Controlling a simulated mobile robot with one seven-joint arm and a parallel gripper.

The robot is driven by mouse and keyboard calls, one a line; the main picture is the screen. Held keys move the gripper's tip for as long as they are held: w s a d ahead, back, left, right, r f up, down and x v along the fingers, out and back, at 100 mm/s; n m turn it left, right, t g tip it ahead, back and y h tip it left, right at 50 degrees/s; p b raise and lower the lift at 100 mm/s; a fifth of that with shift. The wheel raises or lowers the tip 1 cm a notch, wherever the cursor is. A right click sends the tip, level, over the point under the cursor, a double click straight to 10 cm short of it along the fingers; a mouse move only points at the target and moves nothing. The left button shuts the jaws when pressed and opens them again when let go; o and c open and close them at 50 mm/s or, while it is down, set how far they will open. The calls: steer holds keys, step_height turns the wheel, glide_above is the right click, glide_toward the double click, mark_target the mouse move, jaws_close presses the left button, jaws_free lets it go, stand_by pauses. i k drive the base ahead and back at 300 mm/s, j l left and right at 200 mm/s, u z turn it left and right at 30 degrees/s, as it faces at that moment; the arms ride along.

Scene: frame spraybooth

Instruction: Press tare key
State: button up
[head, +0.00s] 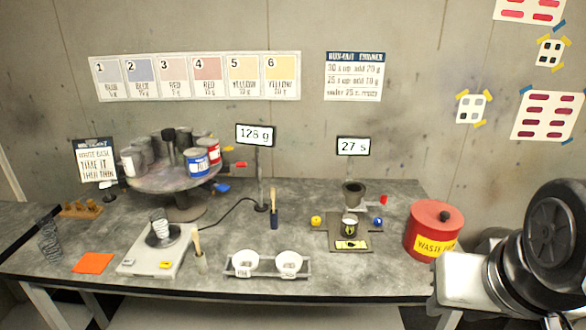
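A pale flat scale (140,265) stands at the left front of the table. A clear cup (159,222) stands on its dark round pan (163,236). A raised display (255,135) reads 128 g. My arm is at the far right, and its pale end part (460,280) is far from the scale. The fingertips cannot be made out.
A brush in a small holder (200,258) stands just right of the scale. A rack with two white cups (267,270) is at the front middle. A turntable of cans (176,178) stands behind the scale. A red waste can (433,232) is near my arm.

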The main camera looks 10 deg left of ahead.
mark_target(164, 264)
steer(key=u, duration=1.75)
